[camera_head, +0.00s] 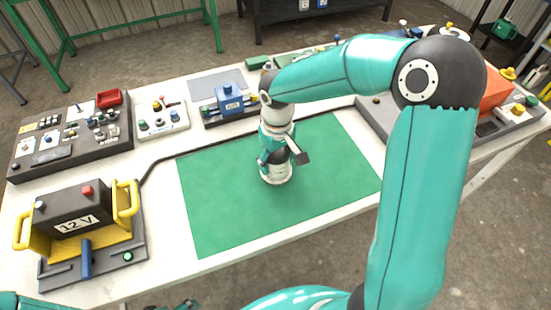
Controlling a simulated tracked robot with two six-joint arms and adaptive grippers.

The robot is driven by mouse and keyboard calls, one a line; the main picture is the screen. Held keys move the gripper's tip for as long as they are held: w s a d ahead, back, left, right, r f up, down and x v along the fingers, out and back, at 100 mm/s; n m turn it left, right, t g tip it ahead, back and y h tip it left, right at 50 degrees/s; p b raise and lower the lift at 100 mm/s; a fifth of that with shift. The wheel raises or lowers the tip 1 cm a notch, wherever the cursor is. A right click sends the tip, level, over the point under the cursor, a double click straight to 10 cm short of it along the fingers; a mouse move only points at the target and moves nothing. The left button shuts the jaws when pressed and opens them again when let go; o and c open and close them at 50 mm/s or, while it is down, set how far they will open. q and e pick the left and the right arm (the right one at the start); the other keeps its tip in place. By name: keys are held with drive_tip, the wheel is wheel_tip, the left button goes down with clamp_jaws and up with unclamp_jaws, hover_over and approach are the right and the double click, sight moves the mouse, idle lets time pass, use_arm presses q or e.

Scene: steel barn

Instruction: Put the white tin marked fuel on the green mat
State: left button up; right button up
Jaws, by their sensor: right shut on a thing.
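A white tin (277,175) is upright over the middle of the green mat (220,215). My right gripper (283,160) points down from above and is shut on the tin, covering its upper part. The tin's base shows low against the mat; I cannot tell for sure whether it touches. No fuel marking is readable from here. Of my left side, only small teal and dark parts (180,305) show at the bottom edge, and I cannot make out the jaws.
A 12 V battery unit (78,222) with yellow handles stands left of the mat. A dark control panel (75,135), a white button box (160,118) and a blue vise-like device (230,101) line the back. A black cable runs along the mat's back. Much of the mat is bare.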

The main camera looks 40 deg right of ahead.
drive_tip(key=o, duration=1.5)
drive_tip(key=shift+o, duration=0.2)
drive_tip(key=shift+r, duration=0.1)
wheel_tip(320, 180, up, 12)
drive_tip(key=shift+s, duration=0.1)
